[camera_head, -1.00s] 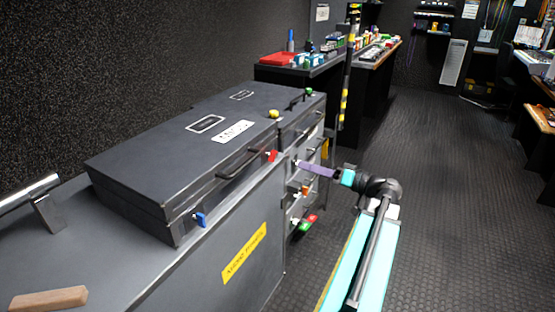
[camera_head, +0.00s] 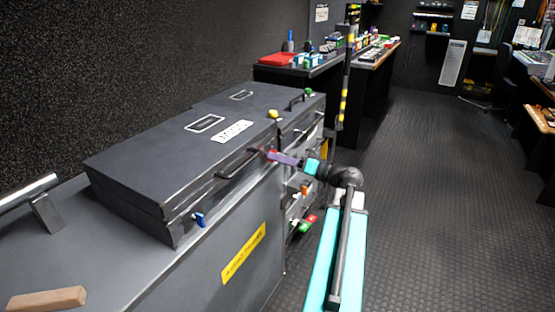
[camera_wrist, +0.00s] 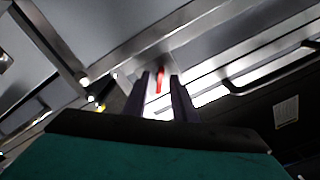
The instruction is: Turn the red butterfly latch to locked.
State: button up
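The red butterfly latch (camera_wrist: 160,80) is on the front of the dark flight case (camera_head: 190,140). In the wrist view it shows as a narrow red tab between the two purple fingers of my gripper (camera_wrist: 161,84). The fingers are open, with a gap around the tab, and I cannot tell whether either one touches it. In the head view my gripper (camera_head: 272,155) is at the case's front face, right of the handle, and mostly covers the latch. The latch's exact angle is hard to read.
A blue latch (camera_head: 199,219) is at the case's left front. A black handle (camera_head: 238,164) sticks out beside the red latch. A yellow knob (camera_head: 274,114) and a green knob (camera_head: 308,92) lie further back. The floor (camera_head: 430,190) at right is clear.

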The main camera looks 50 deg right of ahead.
jog(key=shift+w, duration=0.2)
grip_shut()
jog(key=shift+m+p, duration=0.3)
jog(key=shift+m, duration=0.2)
jog(key=shift+m+p, duration=2.95)
jog(key=shift+m, duration=1.75)
grip_release()
jog(key=shift+a, duration=0.1)
